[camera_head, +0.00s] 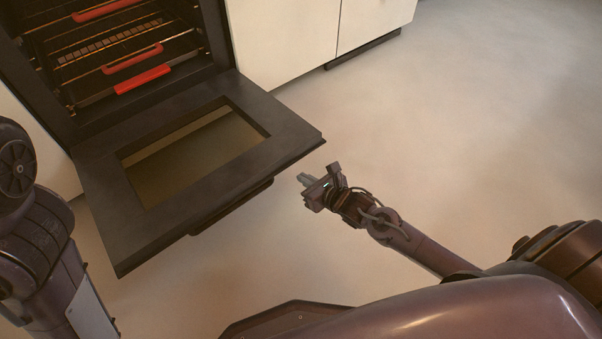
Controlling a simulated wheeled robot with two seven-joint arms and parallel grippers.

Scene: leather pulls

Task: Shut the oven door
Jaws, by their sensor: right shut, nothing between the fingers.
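The oven (228,52) stands at the upper left with its black door (285,125) folded down and open. The door has a glass window (195,155), and a dark handle bar (232,208) shows along its outer edge. My right gripper (304,180) is shut and empty.
Inside the oven are wire racks (110,42) with red grips (143,79). Cream cabinets (285,40) stand right of the oven. The pale floor (470,120) to the right is clear.

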